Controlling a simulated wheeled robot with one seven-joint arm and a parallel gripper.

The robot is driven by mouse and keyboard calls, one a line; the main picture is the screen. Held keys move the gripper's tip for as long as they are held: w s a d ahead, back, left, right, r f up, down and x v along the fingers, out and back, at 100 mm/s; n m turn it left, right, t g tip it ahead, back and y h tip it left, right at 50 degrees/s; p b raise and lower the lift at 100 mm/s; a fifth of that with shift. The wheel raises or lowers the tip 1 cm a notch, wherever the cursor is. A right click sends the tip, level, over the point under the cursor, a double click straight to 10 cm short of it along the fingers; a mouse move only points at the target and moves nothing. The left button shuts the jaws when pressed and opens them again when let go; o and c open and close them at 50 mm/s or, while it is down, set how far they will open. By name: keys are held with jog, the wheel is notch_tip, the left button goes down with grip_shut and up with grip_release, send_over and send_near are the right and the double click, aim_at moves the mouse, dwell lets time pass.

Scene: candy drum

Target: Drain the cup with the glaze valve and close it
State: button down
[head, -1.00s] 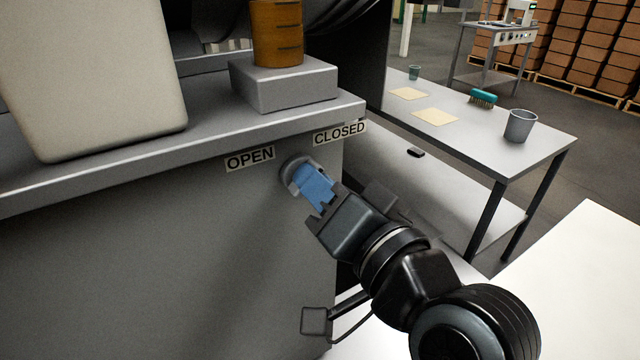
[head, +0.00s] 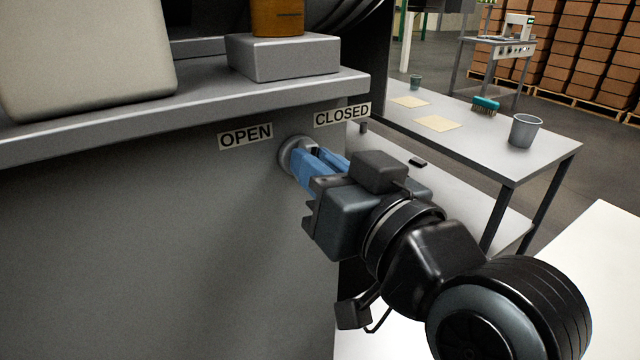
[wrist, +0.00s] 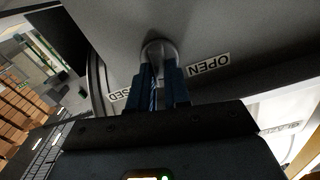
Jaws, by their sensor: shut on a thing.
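The glaze valve (head: 288,156) is a round grey fitting on the front of the grey cabinet, between an OPEN label (head: 245,136) and a CLOSED label (head: 342,115). My gripper (head: 316,160) is shut on the valve's handle, its blue fingers on either side of it. The fingers hide most of the handle, so its exact angle is unclear. In the wrist view the valve (wrist: 159,48) sits at the fingertips. An amber, banded, cup-like vessel (head: 277,18) stands on a grey block above the valve; its top is cut off and its contents are hidden.
The cabinet's ledge (head: 190,118) juts out just above my gripper. A pale bin-like body (head: 85,55) stands on it at left. At right, a side table (head: 480,150) holds a grey cup (head: 525,130), a teal brush (head: 486,105) and two tan sheets.

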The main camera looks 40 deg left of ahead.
jog(key=n+b, duration=0.4)
jog(key=n, duration=0.1)
jog(key=n+b, duration=0.4)
jog(key=n, duration=0.2)
jog(key=shift+s+f, duration=0.15)
jog(key=shift+f, duration=0.05)
jog(key=shift+b, duration=0.3)
jog(key=c, duration=1.1)
grip_release()
jog(key=shift+r, duration=0.1)
jog(key=shift+v, duration=3.85)
